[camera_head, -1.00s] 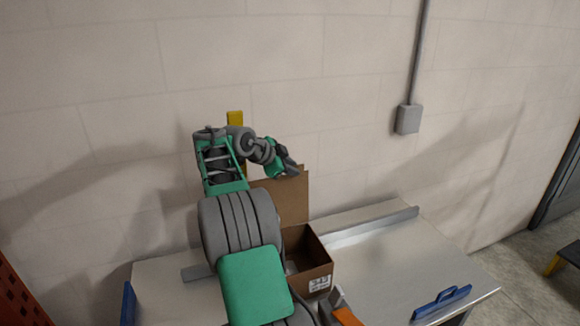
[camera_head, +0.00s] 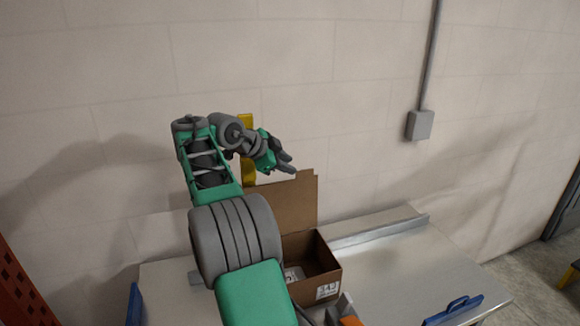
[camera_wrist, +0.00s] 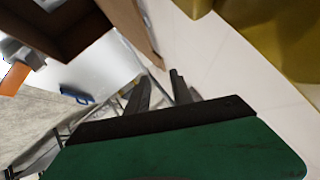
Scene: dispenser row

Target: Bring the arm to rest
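My arm is raised over the table, with its upper links folded back toward the wall. My gripper (camera_head: 286,164) is in the air near the top of the box's raised flap, pointing right and slightly down. In the wrist view my gripper (camera_wrist: 158,88) shows two dark fingers standing apart with nothing between them.
An open cardboard box (camera_head: 327,279) with a label stands on the metal table (camera_head: 390,256), its back flap up; a small labelled item lies inside. A yellow post (camera_head: 247,170) stands close behind my arm. A blue handle (camera_head: 453,310) is at the table's right. Grey rail (camera_head: 380,232) lies behind.

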